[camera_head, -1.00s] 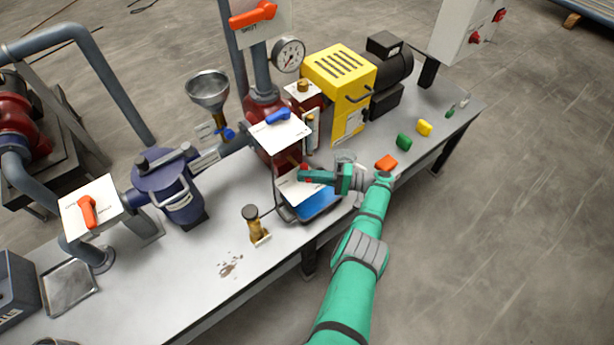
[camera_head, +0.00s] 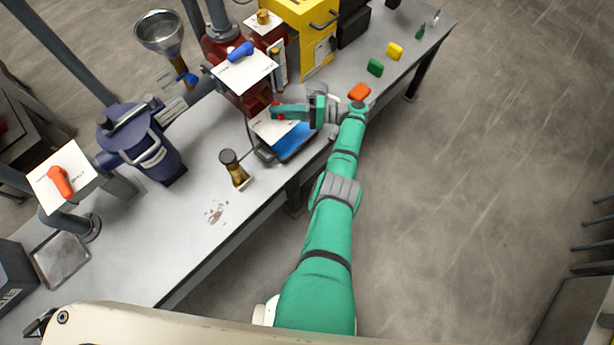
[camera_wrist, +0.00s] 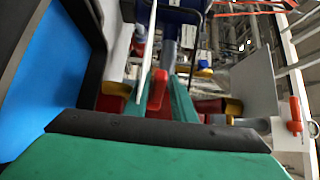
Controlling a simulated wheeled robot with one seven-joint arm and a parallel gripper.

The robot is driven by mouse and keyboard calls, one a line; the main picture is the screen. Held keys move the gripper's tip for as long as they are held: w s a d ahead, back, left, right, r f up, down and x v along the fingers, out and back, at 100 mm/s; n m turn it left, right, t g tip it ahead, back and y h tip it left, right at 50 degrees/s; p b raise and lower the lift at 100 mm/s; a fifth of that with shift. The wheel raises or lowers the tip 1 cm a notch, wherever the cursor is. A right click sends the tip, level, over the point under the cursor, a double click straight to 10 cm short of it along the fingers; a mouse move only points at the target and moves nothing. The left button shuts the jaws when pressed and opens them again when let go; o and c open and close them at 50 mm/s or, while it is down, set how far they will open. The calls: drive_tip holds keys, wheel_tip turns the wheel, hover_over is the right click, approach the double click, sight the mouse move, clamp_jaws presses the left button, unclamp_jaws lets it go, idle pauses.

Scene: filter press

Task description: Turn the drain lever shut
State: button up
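A red lever (camera_wrist: 157,90) shows in the wrist view between the two green fingers of my gripper (camera_wrist: 160,105), beside the edge of a white plate. It nearly fills the gap; whether both fingers press on it is unclear. In the head view my gripper (camera_head: 278,111) is at the low white plate (camera_head: 270,127) above a blue tray (camera_head: 291,145), with a bit of red at its tips. The fingers hide most of that lever and its angle cannot be read. The plate's lettering is too small to read.
A blue lever (camera_head: 240,51) sits on a higher white plate just behind. An orange lever (camera_head: 60,182) is on a plate at the left. A brass fitting (camera_head: 235,172) stands left of the tray. Coloured blocks (camera_head: 375,68) lie to the right. The front bench top is mostly clear.

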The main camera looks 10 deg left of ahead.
drive_tip(key=shift+s+a+f+m+t, duration=0.2)
drive_tip(key=shift+s+f+m+t, duration=0.1)
drive_tip(key=shift+s+f, duration=0.1)
drive_tip(key=shift+a+m+t+h, duration=2)
drive_tip(key=shift+m+t+h, duration=2.6)
drive_tip(key=shift+m+t, duration=2.75)
drive_tip(key=s+d+f+n+h, duration=0.1)
drive_tip(key=s+d+n+h, duration=0.1)
drive_tip(key=s+d, duration=0.3)
drive_tip(key=s+d+f+n+h, duration=0.1)
drive_tip(key=s+d, duration=0.5)
drive_tip(key=s, duration=0.7)
drive_tip(key=s+d+f+n+h, duration=0.2)
drive_tip(key=s+d, duration=0.4)
drive_tip(key=s, duration=0.4)
drive_tip(key=shift+n+t+h, duration=0.45)
drive_tip(key=shift+n+h, duration=0.15)
drive_tip(key=shift+n, duration=0.35)
drive_tip(key=shift+o, duration=0.4)
drive_tip(key=shift+w, duration=0.1)
